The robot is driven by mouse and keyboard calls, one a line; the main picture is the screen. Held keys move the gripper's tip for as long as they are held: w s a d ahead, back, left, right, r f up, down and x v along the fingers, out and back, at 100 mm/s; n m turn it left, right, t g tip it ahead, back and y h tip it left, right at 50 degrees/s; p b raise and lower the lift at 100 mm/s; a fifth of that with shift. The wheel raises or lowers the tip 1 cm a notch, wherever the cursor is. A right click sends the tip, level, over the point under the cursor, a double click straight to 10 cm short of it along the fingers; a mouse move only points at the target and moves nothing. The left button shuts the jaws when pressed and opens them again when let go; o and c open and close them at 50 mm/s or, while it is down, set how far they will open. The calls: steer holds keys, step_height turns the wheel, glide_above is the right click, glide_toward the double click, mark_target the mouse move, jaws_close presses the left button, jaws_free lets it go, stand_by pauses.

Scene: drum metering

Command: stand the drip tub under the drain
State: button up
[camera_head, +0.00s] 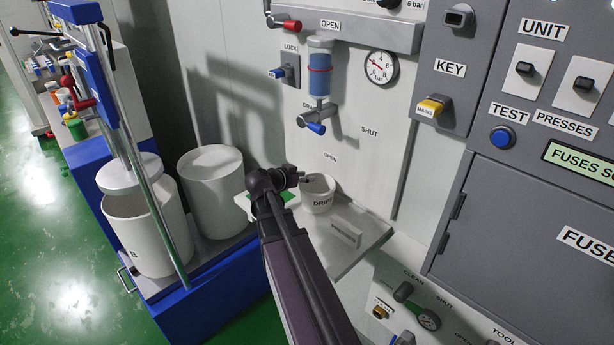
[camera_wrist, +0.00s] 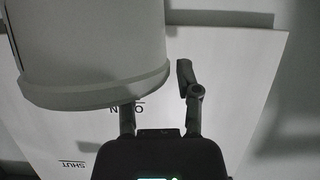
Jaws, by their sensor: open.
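The drip tub (camera_head: 317,201) is a small white round cup with a dark label, upright on a pale shelf (camera_head: 352,228) at the wall panel. The drain, with a blue-handled valve (camera_head: 315,127), sits on the wall under the blue sight glass (camera_head: 320,70), above the tub. My gripper (camera_head: 303,179) is open at the tub's left rim. In the wrist view the tub (camera_wrist: 85,50) fills the upper left. Of my gripper's fingers (camera_wrist: 158,88), the right one is beside the rim; the left one's tip is hidden at the rim. I cannot tell whether either touches.
A small plate (camera_head: 346,232) with unreadable text lies on the shelf right of the tub. A white drum (camera_head: 213,190) and an open white bin (camera_head: 145,235) stand on the blue cart to the left. Grey panels with switches (camera_head: 520,200) close off the right. Green floor (camera_head: 45,230) is clear at left.

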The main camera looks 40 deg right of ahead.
steer(key=w+p+v, duration=0.1)
steer(key=p+v, duration=0.3)
steer(key=v, duration=0.8)
steer(key=shift+s+p, duration=0.3)
steer(key=shift+s, duration=0.15)
steer(key=shift+r, duration=0.15)
steer(key=s+a+f+n+y, duration=0.2)
steer(key=a+f+n+y, duration=0.1)
steer(key=a, duration=0.5)
steer(key=s+a+f+n+y, duration=0.2)
steer(key=a+f+n+y, duration=0.2)
steer(key=a+n+y, duration=0.2)
steer(key=s+a+f+n+g+y, duration=0.1)
steer(key=s+a+f+n+y, duration=0.1)
steer(key=a+f+n+y, duration=0.2)
steer(key=a+n, duration=0.3)
steer(key=a, duration=0.5)
steer(key=shift+f+y, duration=0.25)
steer(key=shift+y, duration=0.05)
